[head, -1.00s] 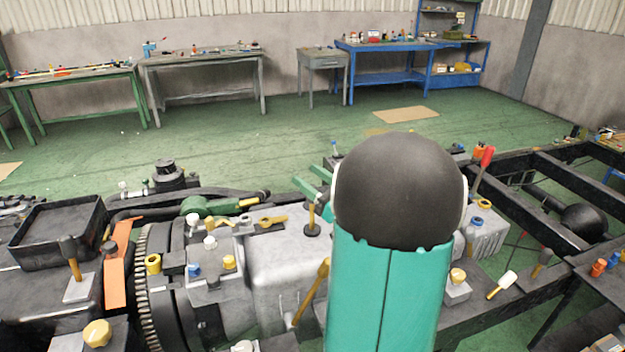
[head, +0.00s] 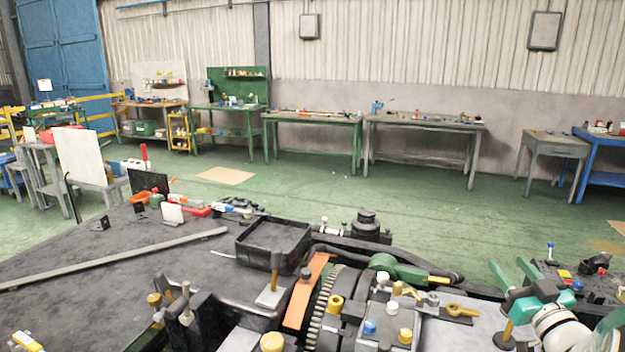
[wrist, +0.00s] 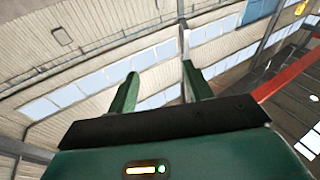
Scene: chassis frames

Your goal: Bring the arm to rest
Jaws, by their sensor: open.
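My gripper (head: 510,266) shows at the lower right of the head view, in front of the chassis. Its two green fingers point up and stand apart, with nothing between them. In the wrist view my gripper (wrist: 160,69) also has its fingers spread and empty, with the wall and roof beyond them. White and teal parts of my arm fill the lower right corner of the head view; the rest of the arm is cut off by the frame.
The chassis below carries a black tray (head: 273,246), an orange strip (head: 305,292), a toothed ring and several small coloured fittings. A dark tabletop (head: 120,243) lies to the left. Workbenches, such as a green one (head: 312,121), line the far wall.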

